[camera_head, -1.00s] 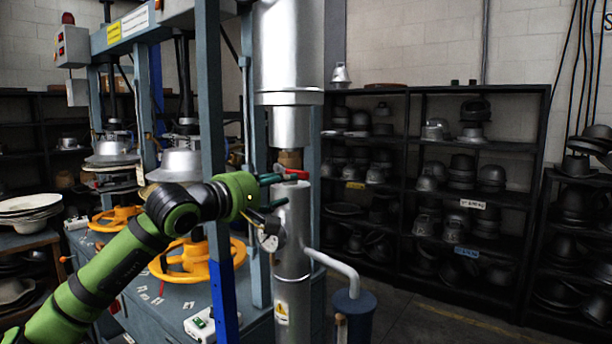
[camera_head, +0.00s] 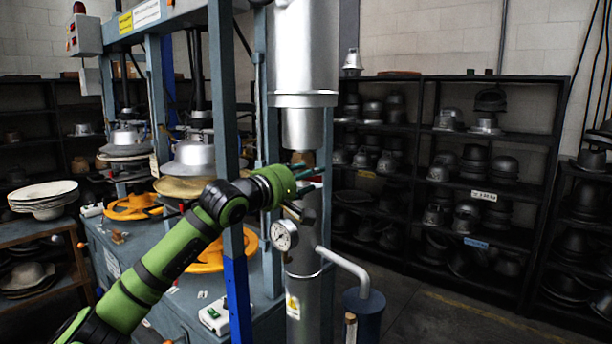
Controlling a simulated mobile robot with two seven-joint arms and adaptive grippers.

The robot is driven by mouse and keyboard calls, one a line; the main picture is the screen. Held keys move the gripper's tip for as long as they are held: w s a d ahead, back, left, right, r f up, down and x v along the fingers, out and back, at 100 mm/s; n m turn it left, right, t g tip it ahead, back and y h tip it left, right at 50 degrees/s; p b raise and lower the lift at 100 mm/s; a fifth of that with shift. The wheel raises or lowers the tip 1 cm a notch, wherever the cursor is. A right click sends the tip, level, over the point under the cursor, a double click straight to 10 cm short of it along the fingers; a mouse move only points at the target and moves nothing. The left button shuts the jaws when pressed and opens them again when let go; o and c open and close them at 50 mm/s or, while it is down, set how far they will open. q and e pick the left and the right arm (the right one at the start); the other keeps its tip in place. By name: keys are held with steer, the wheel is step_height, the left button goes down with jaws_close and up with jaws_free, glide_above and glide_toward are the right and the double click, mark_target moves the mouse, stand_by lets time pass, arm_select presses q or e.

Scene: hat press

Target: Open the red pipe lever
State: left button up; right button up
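The steel pipe (camera_head: 303,262) stands upright in the middle, with a round white pressure gauge (camera_head: 284,235) on its left side. The red lever, at the pipe's top, does not show; my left gripper is over that place and seems to hide it. My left gripper (camera_head: 308,181) reaches in from the left at the top of the pipe. Its dark green fingertips point right and show a gap between them. I cannot tell whether they hold the lever. My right gripper is not in view.
A wide silver cylinder (camera_head: 305,45) hangs above the pipe. A curved pale side pipe (camera_head: 345,264) runs down to a blue canister (camera_head: 364,308). Black shelves (camera_head: 420,265) with metal hat moulds line the back.

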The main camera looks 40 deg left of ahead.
arm_select(q)
jaws_close()
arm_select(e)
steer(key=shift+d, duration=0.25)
